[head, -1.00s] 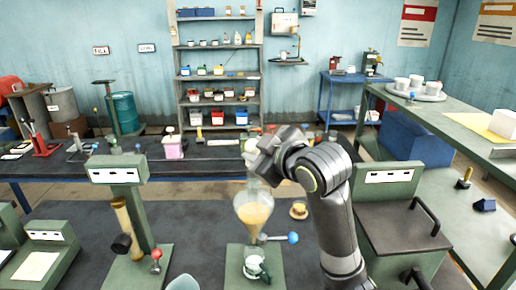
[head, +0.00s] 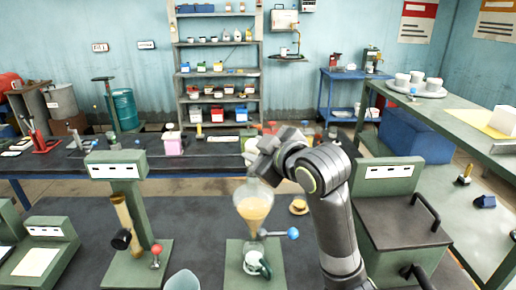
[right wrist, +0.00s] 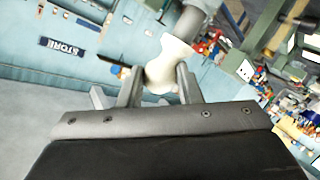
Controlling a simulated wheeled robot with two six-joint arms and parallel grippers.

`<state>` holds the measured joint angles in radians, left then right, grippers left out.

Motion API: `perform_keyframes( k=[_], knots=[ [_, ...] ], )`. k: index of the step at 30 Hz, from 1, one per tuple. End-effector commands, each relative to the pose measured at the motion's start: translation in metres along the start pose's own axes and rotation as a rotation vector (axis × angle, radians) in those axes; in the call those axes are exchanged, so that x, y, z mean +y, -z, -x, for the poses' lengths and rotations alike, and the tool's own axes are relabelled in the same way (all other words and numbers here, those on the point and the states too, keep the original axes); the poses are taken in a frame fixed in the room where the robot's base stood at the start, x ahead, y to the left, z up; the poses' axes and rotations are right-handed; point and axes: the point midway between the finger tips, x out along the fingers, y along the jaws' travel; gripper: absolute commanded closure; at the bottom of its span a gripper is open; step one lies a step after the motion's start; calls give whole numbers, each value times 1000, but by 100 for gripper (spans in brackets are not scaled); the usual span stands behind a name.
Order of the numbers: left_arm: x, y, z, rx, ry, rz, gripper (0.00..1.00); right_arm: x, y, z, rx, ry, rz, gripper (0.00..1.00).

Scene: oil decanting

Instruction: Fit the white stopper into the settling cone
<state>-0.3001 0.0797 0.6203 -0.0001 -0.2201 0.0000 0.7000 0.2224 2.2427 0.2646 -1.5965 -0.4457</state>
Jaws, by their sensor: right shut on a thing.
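The settling cone (head: 254,207) is a clear glass vessel holding amber liquid, upright in a green stand in the middle of the head view. My right gripper (head: 254,157) is at the cone's top opening. It is shut on the white stopper (right wrist: 171,66), which shows between its two fingers in the right wrist view. In the head view the gripper and arm partly hide the stopper and the cone's mouth. I cannot tell whether the stopper sits inside the neck or just above it. My left gripper is not in view.
A blue-handled valve (head: 292,233) sticks out to the right of the cone. A green post stand (head: 117,170) with a tilted tube is on the left. A green box with a dark lid (head: 398,222) stands right of my arm. A small yellow-brown object (head: 299,206) lies behind the valve.

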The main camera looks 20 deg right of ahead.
Motion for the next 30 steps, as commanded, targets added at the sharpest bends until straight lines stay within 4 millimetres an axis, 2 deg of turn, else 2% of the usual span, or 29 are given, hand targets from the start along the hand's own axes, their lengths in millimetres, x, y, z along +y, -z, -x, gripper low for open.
perform_keyframes(
  k=[30],
  knots=[
    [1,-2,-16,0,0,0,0,-15,-20,-7,0,0,-1,94]
  ],
)
